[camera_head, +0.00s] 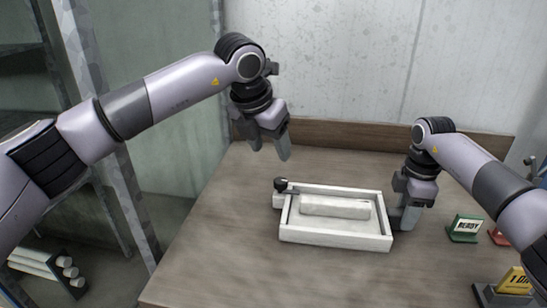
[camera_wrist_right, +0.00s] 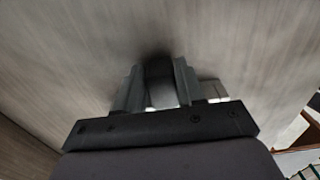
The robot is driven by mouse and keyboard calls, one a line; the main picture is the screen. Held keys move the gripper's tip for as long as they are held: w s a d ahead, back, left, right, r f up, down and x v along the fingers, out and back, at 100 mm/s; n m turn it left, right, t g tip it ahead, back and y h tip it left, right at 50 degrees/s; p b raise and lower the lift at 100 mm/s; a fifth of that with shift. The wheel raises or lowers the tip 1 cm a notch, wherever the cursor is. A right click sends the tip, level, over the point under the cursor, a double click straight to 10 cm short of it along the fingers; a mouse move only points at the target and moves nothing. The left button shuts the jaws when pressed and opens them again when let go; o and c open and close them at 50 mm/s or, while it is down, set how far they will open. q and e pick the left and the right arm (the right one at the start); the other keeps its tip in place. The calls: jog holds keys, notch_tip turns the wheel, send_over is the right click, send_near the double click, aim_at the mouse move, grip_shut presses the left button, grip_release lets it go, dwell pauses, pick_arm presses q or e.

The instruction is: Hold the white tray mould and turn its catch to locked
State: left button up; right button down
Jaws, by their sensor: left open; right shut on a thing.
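The white tray mould (camera_head: 335,244) lies on the wooden table, a shallow rectangular frame with a raised block (camera_head: 335,206) inside. Its catch, with a dark round knob (camera_head: 281,184), is at the tray's back left corner. In the right wrist view the gripper (camera_wrist_right: 160,85) points at the table, and a small bit of white shows between the fingers. My left gripper (camera_head: 270,150) is open and empty, in the air above and behind the knob, apart from it.
A green "READY" sign (camera_head: 466,228), a red item (camera_head: 497,237) and a yellow sign (camera_head: 513,282) stand at the right of the table (camera_head: 220,245). A wooden ledge (camera_head: 340,134) runs along the back. White rolls (camera_head: 45,265) lie in a rack at lower left. The table left of the tray is clear.

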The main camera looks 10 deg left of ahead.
dwell(0.4)
jog(key=c, duration=0.6)
grip_release()
